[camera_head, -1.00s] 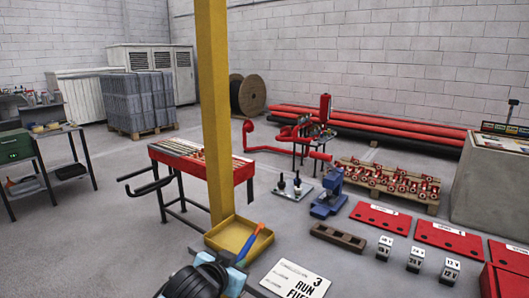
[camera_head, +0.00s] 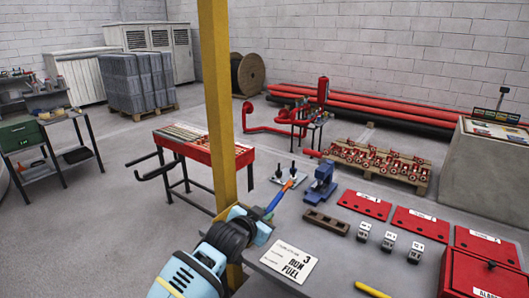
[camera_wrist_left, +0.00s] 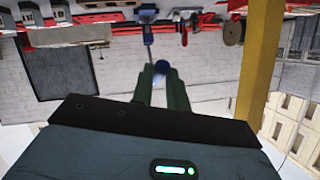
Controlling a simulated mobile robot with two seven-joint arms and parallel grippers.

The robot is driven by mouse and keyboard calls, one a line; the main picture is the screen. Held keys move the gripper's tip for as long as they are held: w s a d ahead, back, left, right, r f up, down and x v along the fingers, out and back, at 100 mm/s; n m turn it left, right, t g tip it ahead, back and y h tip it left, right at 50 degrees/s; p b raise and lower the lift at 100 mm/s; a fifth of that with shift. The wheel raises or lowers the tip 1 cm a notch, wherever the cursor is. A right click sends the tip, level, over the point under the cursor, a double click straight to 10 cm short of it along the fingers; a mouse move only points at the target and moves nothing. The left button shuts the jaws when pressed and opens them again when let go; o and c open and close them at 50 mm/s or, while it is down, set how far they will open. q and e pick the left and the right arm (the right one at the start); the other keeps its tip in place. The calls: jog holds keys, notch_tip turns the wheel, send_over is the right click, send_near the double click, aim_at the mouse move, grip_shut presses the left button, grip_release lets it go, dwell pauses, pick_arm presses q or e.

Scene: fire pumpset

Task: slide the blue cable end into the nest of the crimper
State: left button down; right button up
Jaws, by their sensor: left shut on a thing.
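My left gripper (camera_head: 266,217) reaches in from the bottom left in the head view. It is shut on the blue cable end (camera_head: 276,202), a thin blue length pointing up and right with a small orange part at its far tip. In the left wrist view the fingers (camera_wrist_left: 163,84) have the round blue end (camera_wrist_left: 162,68) between them. The blue crimper (camera_head: 322,187) stands on the bench to the right of the cable tip, with a visible gap in the head view. Its nest is too small to make out. My right gripper is not in view.
A plate with black posts (camera_head: 287,176) stands behind. A yellow post (camera_head: 218,110) rises beside my left arm. A printed card (camera_head: 289,262) lies in front.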

pick_arm(q)
jog(key=s+a+r+n+t+y, duration=0.1)
jog(key=s+a+r+n+y, duration=0.2)
jog(key=s+a, duration=1.8)
jog(key=n+y, duration=0.2)
jog(key=y, duration=0.1)
jog(key=shift+s+a+t, duration=0.25)
jog(key=shift+s+t, duration=0.05)
jog(key=shift+s, duration=0.05)
